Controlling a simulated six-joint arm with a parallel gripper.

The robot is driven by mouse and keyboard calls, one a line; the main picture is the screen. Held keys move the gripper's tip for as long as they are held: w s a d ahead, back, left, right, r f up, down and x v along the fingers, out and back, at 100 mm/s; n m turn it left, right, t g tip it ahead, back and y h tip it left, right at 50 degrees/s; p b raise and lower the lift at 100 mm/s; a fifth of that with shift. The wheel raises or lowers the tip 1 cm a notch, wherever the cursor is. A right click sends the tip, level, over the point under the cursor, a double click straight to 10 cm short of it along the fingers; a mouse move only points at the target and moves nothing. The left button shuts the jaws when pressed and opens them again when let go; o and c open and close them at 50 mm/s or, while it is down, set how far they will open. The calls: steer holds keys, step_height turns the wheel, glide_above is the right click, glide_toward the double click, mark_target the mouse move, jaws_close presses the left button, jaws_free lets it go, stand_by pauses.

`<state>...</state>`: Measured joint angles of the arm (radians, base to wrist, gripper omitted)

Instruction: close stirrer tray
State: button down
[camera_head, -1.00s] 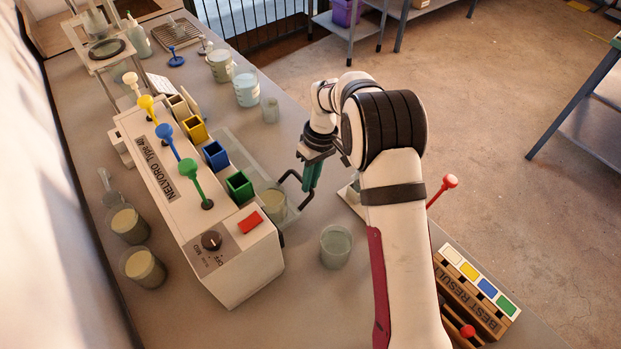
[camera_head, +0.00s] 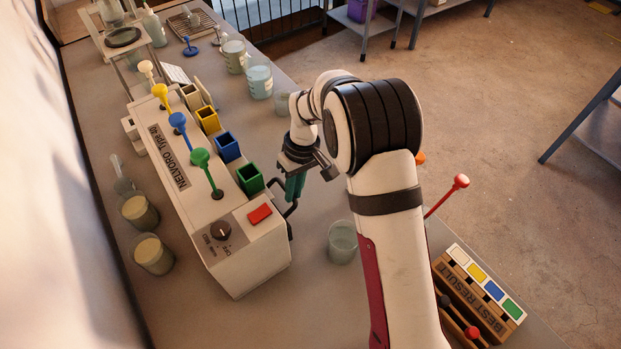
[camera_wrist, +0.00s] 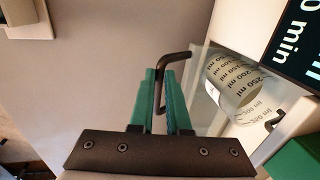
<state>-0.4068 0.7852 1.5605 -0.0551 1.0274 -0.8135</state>
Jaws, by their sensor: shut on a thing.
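The white stirrer box (camera_head: 250,262) stands on the bench, with a dark knob and a red button on top. My gripper (camera_head: 294,187) is at its right side, green fingers pointing down. In the wrist view the green fingers (camera_wrist: 166,100) are shut on the black tray handle (camera_wrist: 172,57). The clear stirrer tray (camera_wrist: 203,112) shows there beside the handle, with a graduated beaker (camera_wrist: 236,85) at the box. In the head view the tray is mostly hidden by the box and my arm, so I cannot tell if it is fully in.
A glass beaker (camera_head: 342,243) stands on the bench in front of my gripper. Colored stirrers and small colored cups line the box. Several beakers stand at the back and left.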

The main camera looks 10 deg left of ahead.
steer(key=shift+s+a, duration=0.2)
steer(key=shift+a, duration=0.05)
steer(key=c, duration=0.9)
jaws_free()
steer(key=shift+r, duration=0.15)
